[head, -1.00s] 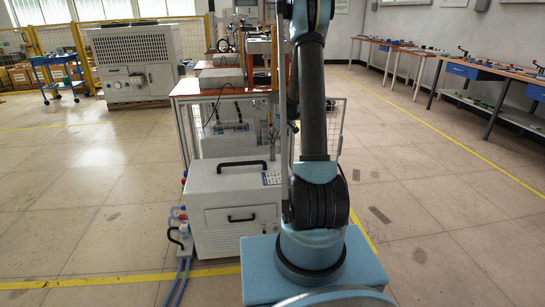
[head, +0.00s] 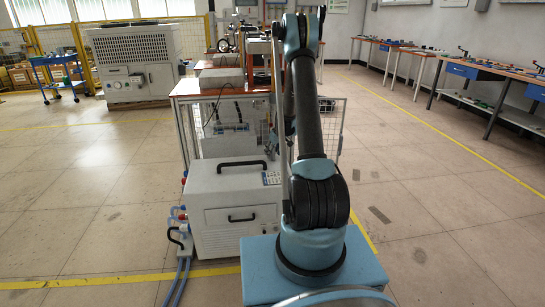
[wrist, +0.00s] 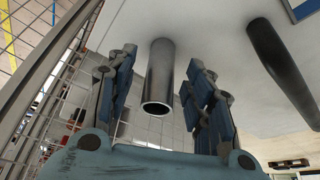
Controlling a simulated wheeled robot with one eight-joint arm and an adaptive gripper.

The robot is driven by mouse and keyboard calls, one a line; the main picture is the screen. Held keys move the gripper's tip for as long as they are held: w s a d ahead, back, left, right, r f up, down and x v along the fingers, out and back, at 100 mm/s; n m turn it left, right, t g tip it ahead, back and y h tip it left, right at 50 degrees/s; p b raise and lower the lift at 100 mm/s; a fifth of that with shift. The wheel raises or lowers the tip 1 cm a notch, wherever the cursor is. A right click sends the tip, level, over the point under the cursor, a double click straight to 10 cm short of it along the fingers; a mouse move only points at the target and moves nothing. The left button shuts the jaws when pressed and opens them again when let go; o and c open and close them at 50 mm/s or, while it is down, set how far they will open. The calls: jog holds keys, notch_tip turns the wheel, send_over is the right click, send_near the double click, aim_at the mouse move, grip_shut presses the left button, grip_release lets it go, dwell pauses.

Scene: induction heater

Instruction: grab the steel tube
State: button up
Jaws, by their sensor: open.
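The steel tube (wrist: 157,82) is a grey metal cylinder with an open, hollow end facing the wrist camera. It extends from a pale surface at the top of the wrist view. My gripper (wrist: 162,58) is open, with blue-and-grey fingers on the left and right of the tube. Gaps show between the tube and both sets of fingers in the wrist view, and I see no contact. In the head view my arm blocks much of the work area, and I cannot clearly make out the tube or the gripper there.
A white box with a black handle (head: 241,167) stands before an orange-topped bench (head: 193,86) with mesh sides. A dark bar (wrist: 282,65) lies right of the fingers in the wrist view. Wire mesh (wrist: 48,95) is at left. Open floor (head: 430,180) lies to the right.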

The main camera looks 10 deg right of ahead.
jog(key=shift+w+a+f, duration=0.1)
jog(key=shift+w+f, duration=0.1)
jog(key=shift+f, duration=0.3)
grip_shut()
